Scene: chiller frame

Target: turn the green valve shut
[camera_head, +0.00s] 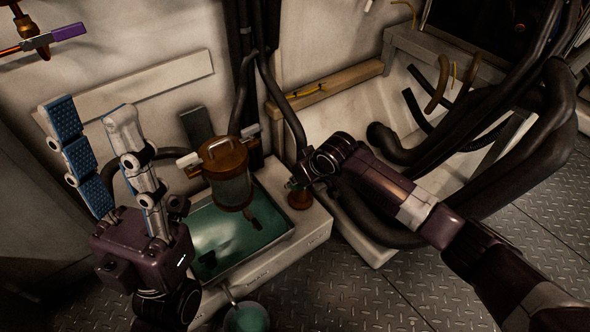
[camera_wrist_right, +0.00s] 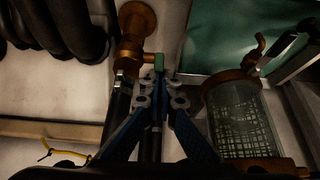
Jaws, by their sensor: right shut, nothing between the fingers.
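The green valve handle (camera_wrist_right: 159,62) shows small and end-on in the right wrist view, beside a copper pipe fitting (camera_wrist_right: 131,48). My right gripper (camera_wrist_right: 158,88) is shut and empty, its blue-padded fingers together with their tips right at the green handle; I cannot tell whether they touch. In the head view my right wrist mostly hides the valve and these fingers, above the copper base (camera_head: 300,198). My left gripper (camera_head: 92,110) is open and empty at the left, fingers pointing up, away from the valve.
A copper-lidded strainer jar (camera_head: 228,185) stands over a tray of green liquid (camera_head: 205,232), left of the valve. Thick black hoses (camera_head: 400,155) crowd the right. A purple-handled valve (camera_head: 68,32) is on the wall at upper left. Bare metal floor (camera_head: 370,300) lies in front.

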